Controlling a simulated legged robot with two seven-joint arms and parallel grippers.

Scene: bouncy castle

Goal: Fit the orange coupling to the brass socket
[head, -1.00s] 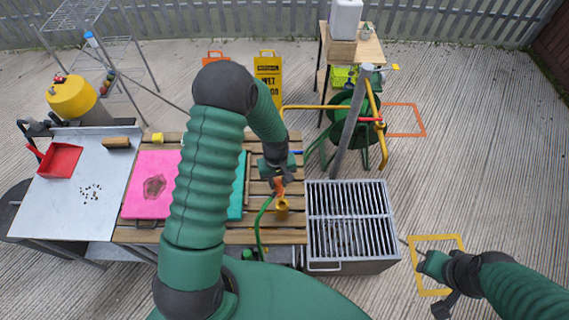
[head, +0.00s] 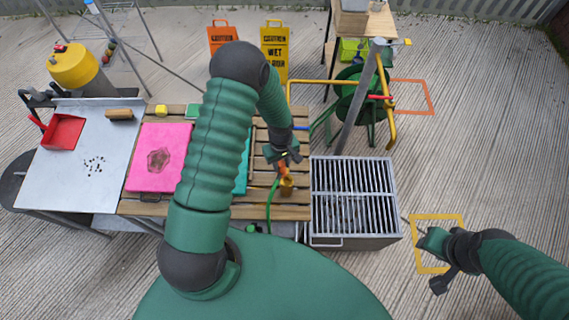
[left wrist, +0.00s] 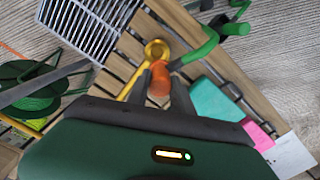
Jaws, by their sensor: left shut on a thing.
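My left gripper (head: 284,160) is shut on the orange coupling (head: 283,171) above the slatted wooden table. In the left wrist view the orange coupling (left wrist: 160,78) sits between the two dark fingers, with the green hose (left wrist: 197,51) leading off from it. The brass socket (head: 287,187) stands on the table just below the coupling in the head view. The left wrist view shows the socket's round rim (left wrist: 157,48) close past the fingertips. I cannot tell whether coupling and socket touch. My right gripper (head: 432,241) is at the lower right, far from both; its fingers are unclear.
A barbecue grill (head: 355,205) stands directly right of the socket. A pink board (head: 158,157) and a teal board (head: 241,170) lie to the left. A metal table (head: 75,180) holds a red tray (head: 64,132). A hose reel (head: 356,95) stands behind the grill.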

